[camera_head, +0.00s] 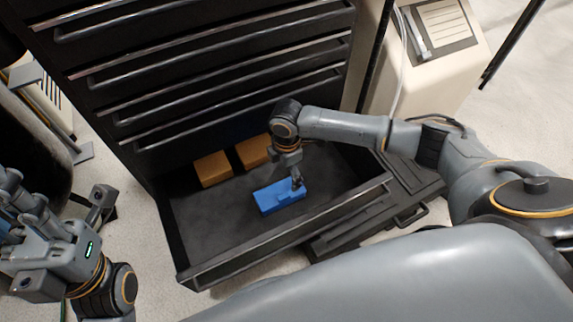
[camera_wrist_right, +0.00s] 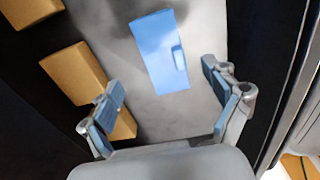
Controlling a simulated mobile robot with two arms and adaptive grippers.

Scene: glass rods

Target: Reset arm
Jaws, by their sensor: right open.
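My right gripper (camera_head: 296,182) is above the blue box in the open bottom drawer in the head view. In the right wrist view its two fingers (camera_wrist_right: 165,92) are spread apart with nothing between the pads. The blue box (camera_head: 279,196) lies on the drawer floor; in the wrist view the blue box (camera_wrist_right: 160,52) lies beyond the fingertips. Whether a finger touches it is unclear. My left gripper (camera_head: 55,240) is at the lower left of the head view, outside the drawer; its jaw opening cannot be made out.
Two brown boxes (camera_head: 213,169) (camera_head: 254,151) sit at the back of the drawer (camera_head: 225,262). Closed drawers with metal bar handles (camera_head: 215,75) rise above it. A pale cabinet (camera_head: 425,75) stands to the right. The front of the drawer floor is bare.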

